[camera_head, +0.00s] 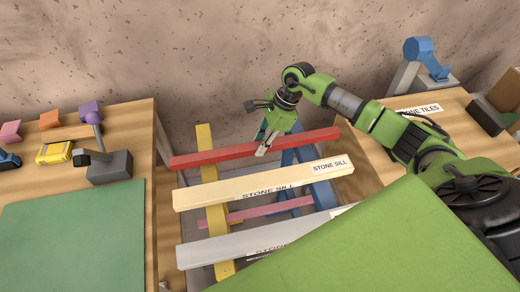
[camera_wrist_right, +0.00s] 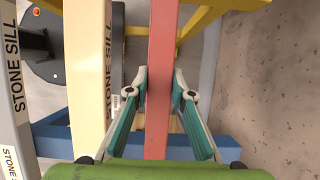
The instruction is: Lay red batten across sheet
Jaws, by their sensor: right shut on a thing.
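The red batten (camera_head: 215,155) is a long straight bar at the far side of the trestles, between the two benches. My right gripper (camera_head: 266,147) reaches down onto it near its middle. In the right wrist view the red batten (camera_wrist_right: 163,45) runs between the two fingers of my right gripper (camera_wrist_right: 160,88), which are shut on it. Whether it still touches the trestles is unclear. A flat green sheet (camera_head: 72,240) lies on the left bench, partly cut off by the picture edge; its visible surface is bare. My left gripper is not in view.
A cream stone sill (camera_head: 225,190) and a grey one (camera_head: 215,250) lie nearer than the batten across yellow (camera_head: 203,138) and blue (camera_head: 322,190) trestles. A grey block tool (camera_head: 110,168) and a yellow item (camera_head: 54,152) stand behind the sheet. A blue tool (camera_head: 424,52) stands right.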

